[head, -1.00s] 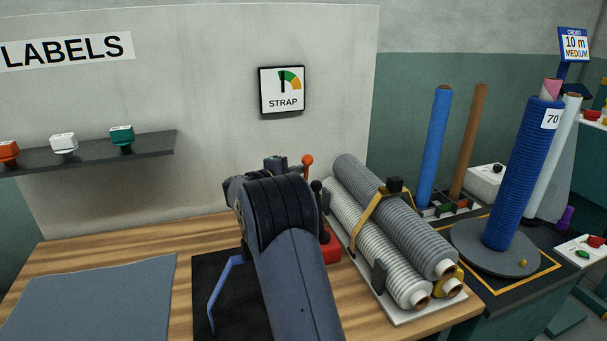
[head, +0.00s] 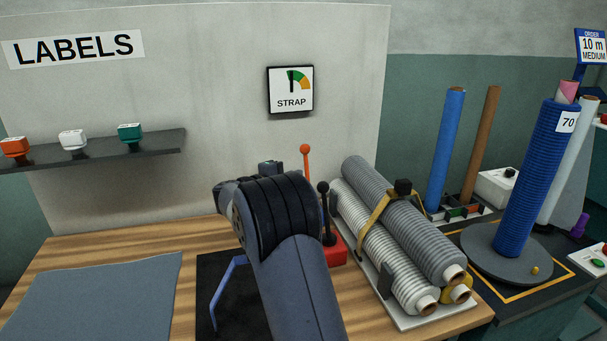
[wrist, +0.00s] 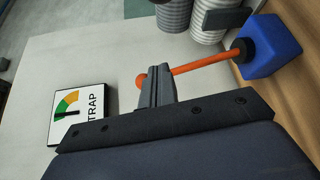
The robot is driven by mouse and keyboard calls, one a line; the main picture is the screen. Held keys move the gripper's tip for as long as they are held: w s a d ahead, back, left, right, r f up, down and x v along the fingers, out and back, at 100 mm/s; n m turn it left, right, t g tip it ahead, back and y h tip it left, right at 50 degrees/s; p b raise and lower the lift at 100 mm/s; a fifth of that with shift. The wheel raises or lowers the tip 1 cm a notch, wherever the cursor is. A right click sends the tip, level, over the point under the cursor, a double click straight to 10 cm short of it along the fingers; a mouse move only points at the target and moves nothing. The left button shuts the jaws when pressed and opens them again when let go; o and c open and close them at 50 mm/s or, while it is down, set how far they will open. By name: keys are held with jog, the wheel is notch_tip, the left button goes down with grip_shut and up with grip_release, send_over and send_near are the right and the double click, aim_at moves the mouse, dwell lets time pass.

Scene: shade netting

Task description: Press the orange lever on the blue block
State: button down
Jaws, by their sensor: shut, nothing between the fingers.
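The blue block (wrist: 270,45) shows at the upper right of the wrist view. An orange lever (wrist: 200,63) runs from its black collar to an orange ball (wrist: 141,81). My gripper (wrist: 158,84) has its fingers together, empty, overlapping the lever just beside the ball in the picture; I cannot tell whether they touch. In the head view the orange lever (head: 305,160) rises behind my arm, ball on top, close to upright. The blue block and my fingertips are hidden there by my arm.
A red block (head: 335,252) with a black-knobbed lever (head: 325,205) stands right of my arm. Strapped grey rolls (head: 400,215) lie on a pallet beyond it. A STRAP gauge (head: 291,90) hangs on the wall, its needle pointing roughly up. The wooden bench is clear at left around a grey sheet (head: 100,295).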

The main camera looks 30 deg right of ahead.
jog(key=v, duration=0.6)
jog(key=shift+a, duration=0.25)
jog(key=x, duration=1.1)
jog(key=shift+a+r, duration=0.1)
jog(key=shift+a, duration=0.05)
